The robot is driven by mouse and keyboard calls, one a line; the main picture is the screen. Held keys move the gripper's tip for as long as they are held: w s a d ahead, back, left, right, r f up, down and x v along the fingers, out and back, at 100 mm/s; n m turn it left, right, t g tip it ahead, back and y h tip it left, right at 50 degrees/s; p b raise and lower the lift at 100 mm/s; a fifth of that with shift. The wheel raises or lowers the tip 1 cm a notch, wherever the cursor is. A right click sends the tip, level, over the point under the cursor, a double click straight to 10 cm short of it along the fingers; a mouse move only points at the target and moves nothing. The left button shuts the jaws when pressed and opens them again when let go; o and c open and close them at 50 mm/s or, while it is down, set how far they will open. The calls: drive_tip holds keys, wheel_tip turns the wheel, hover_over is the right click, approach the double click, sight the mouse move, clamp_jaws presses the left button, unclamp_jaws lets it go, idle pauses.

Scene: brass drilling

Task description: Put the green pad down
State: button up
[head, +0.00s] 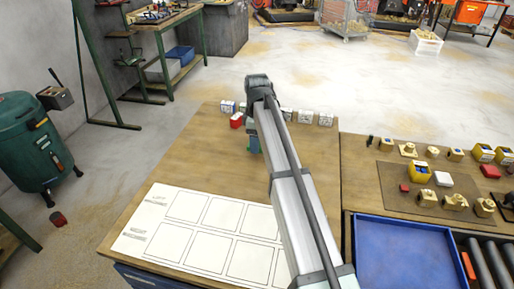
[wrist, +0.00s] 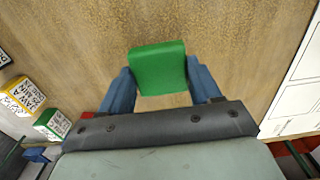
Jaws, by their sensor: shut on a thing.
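The green pad (wrist: 158,66) is gripped between the two blue fingers of my gripper (wrist: 162,88) in the wrist view. It stands out past the fingertips over the bare wooden bench top. I cannot tell whether its far side touches the wood. In the head view, my gripper (head: 254,143) is at the back of the left bench (head: 190,165), mostly hidden behind my arm.
A row of small blocks, including a red one (head: 236,121) and white ones (head: 305,117), lines the bench's back edge. A white sheet (head: 205,228) with printed squares lies at the front. Right are a blue tray (head: 405,255) and brass parts on a brown mat (head: 393,190).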

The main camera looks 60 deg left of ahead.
drive_tip(key=shift+f, duration=1.7)
drive_tip(key=shift+f, duration=0.1)
drive_tip(key=o, duration=1.1)
drive_tip(key=shift+c, duration=0.2)
wheel_tip(320, 180, up, 12)
drive_tip(key=shift+r, duration=0.15)
